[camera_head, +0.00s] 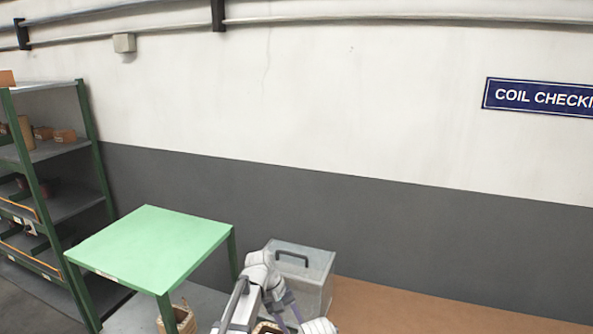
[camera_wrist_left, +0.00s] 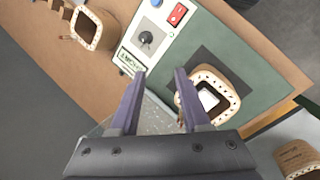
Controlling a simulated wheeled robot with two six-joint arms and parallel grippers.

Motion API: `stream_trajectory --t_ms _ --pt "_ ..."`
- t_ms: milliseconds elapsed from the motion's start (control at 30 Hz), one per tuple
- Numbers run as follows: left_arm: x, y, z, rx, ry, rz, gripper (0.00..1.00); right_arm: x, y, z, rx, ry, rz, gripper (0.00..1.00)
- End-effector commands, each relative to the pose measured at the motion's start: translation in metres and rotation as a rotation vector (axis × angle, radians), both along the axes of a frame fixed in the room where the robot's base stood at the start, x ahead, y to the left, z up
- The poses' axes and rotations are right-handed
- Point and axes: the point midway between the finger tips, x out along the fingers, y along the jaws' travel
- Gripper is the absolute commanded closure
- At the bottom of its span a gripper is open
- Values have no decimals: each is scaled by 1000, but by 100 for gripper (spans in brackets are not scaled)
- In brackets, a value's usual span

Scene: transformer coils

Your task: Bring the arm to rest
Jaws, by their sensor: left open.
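My left arm shows at the bottom centre of the head view, where its fingertips cannot be made out clearly. In the left wrist view my left gripper (camera_wrist_left: 160,100) is open, its two purple-grey fingers apart with nothing held between them. A tan coil former (camera_wrist_left: 235,90) sits on a dark square of a green surface (camera_wrist_left: 243,52), right of the fingers. Another coil former (camera_wrist_left: 94,27) is at the upper left, and a third (camera_wrist_left: 298,158) is at the lower right. My right gripper is not in view.
A tester panel (camera_wrist_left: 150,40) with a knob and red switch lies beyond the fingers. A green-topped table (camera_head: 150,245) and green shelving (camera_head: 45,150) are at left. Brown bench surface (camera_head: 430,308) at right looks clear.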

Motion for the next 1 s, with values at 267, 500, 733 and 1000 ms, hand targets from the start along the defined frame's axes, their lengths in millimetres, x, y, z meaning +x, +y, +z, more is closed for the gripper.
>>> stream_trajectory --t_ms 267,500,733,1000 --pt "-166 25 -56 315 -131 -507 53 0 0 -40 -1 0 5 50" --pt "-202 44 -63 428 -160 -689 53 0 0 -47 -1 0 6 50" --pt "-201 44 -62 434 -161 -698 53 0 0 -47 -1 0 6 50" --pt "-201 44 -62 432 -161 -695 53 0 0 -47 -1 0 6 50"
